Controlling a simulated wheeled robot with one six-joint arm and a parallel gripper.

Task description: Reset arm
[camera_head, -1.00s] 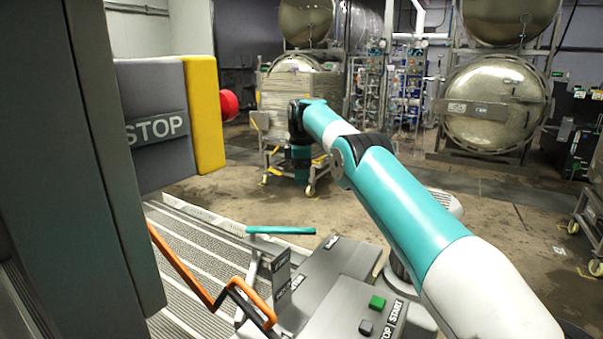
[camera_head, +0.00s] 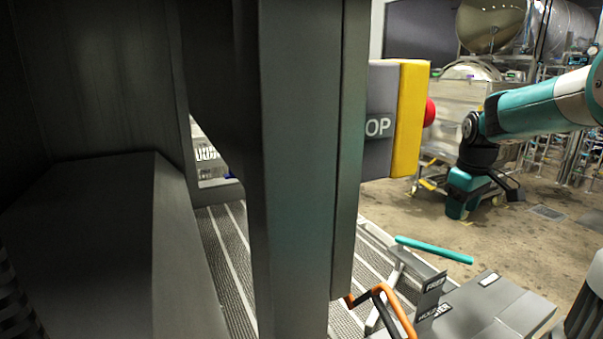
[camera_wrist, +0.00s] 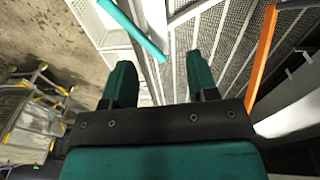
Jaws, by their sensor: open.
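My arm (camera_head: 530,108) reaches in from the right edge in the head view. Its teal end hangs down beside the red-and-yellow stop button; the fingers cannot be made out there. In the wrist view my gripper (camera_wrist: 161,78) is open, its two teal fingers apart with nothing between them. Beyond the fingers are a grated metal floor and a teal bar.
A grey post (camera_head: 300,170) stands close in front. The yellow-and-grey stop box (camera_head: 410,110) with its red button (camera_head: 429,112) is beside it. A teal handle (camera_head: 434,250) and an orange handle (camera_head: 398,310) are low down. Metal vessels stand behind; brown floor lies open at right.

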